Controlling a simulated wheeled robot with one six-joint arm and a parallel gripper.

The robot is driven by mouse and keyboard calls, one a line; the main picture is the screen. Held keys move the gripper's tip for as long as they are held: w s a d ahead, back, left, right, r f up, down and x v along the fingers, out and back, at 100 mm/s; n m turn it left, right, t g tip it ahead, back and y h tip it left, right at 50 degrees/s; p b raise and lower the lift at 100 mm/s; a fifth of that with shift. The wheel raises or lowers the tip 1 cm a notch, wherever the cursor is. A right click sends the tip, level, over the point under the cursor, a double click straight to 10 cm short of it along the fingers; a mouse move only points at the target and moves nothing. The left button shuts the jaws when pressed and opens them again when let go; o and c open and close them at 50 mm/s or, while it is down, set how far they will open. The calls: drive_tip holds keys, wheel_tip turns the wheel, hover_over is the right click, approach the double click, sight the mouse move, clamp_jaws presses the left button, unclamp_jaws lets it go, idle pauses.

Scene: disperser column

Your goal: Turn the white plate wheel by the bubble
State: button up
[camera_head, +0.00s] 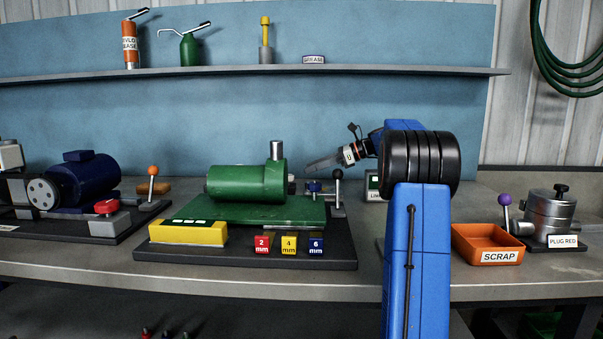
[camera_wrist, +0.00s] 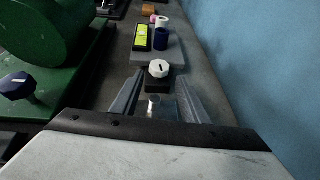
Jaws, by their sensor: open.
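The white wheel (camera_wrist: 158,69) is a small ribbed knob with a dark mark on its top, on a dark block in the wrist view. Just beyond it is a yellow-green vial (camera_wrist: 142,38), which looks like the bubble level. My gripper (camera_wrist: 158,82) is open, its two grey fingers reaching toward the wheel, one on each side of the line to it. I cannot tell how far the fingertips are from the wheel; no contact shows. In the head view my gripper (camera_head: 309,166) points left behind the green machine's right end; the white wheel is hidden there.
The green machine (camera_head: 246,181) stands close to my gripper, with a blue knob (camera_head: 313,186) and a black-ball lever (camera_head: 338,176) nearby. A blue cylinder (camera_wrist: 162,38) stands beside the vial. The blue back wall (camera_wrist: 260,60) runs along the right of the wrist view.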

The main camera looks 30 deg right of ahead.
drive_tip(key=v, duration=0.9)
drive_tip(key=shift+d, duration=0.1)
